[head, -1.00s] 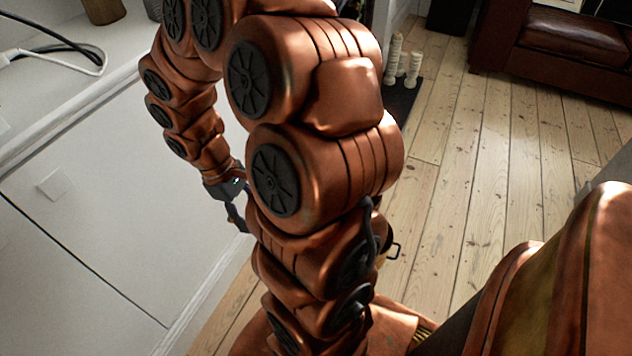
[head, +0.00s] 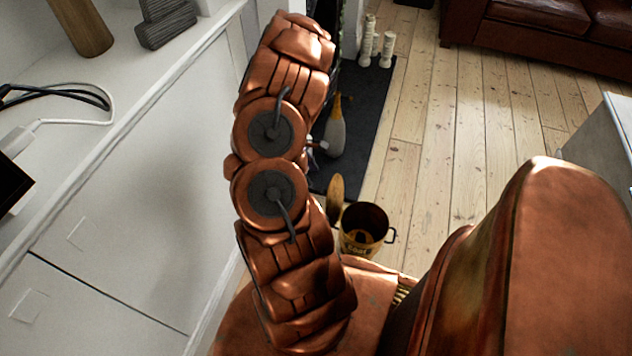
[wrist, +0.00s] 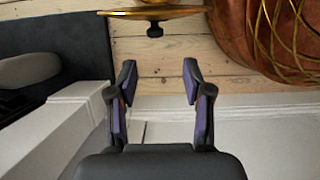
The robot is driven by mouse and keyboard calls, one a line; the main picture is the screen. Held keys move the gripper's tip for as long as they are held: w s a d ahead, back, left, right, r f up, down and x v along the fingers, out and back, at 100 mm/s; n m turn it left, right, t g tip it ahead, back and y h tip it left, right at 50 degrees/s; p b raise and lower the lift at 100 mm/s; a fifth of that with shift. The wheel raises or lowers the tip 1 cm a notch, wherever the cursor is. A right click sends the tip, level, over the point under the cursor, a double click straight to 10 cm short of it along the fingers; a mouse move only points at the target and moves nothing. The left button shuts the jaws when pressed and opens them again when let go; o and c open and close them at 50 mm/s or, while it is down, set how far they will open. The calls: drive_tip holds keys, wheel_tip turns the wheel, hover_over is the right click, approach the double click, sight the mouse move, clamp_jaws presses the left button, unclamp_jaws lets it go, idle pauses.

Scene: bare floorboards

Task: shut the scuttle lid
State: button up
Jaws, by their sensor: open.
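The scuttle (head: 358,246) is a dark bucket with a gold lettered band and a side handle, standing on the floorboards beside my base in the head view. Its mouth shows open and dark. The gold lid (head: 336,192) stands upright at the scuttle's left rim. In the wrist view the lid (wrist: 172,12) shows nearly edge-on at the top, with a black knob (wrist: 155,31) on its near side. My gripper (wrist: 159,75) is open and empty; the knob lies beyond its fingertips, apart from them. In the head view my arm mostly hides the gripper.
A white cabinet (head: 150,190) runs along the left. A dark mat (head: 365,115) holds a grey bottle-shaped object (head: 335,132) and pale candles (head: 377,48). A brown sofa (head: 540,30) stands at the back.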

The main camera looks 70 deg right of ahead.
sight(323, 190)
drive_tip(key=shift+s+d+b+x, duration=0.1)
drive_tip(key=shift+d+b+x, duration=0.05)
drive_tip(key=shift+x, duration=1.35)
drive_tip(key=shift+s+d+b+x, duration=0.1)
drive_tip(key=shift+x, duration=1.35)
drive_tip(key=shift+s+d+b+x, duration=0.1)
drive_tip(key=shift+d+b+x, duration=0.05)
drive_tip(key=shift+x, duration=1.35)
drive_tip(key=shift+r, duration=0.1)
clamp_jaws()
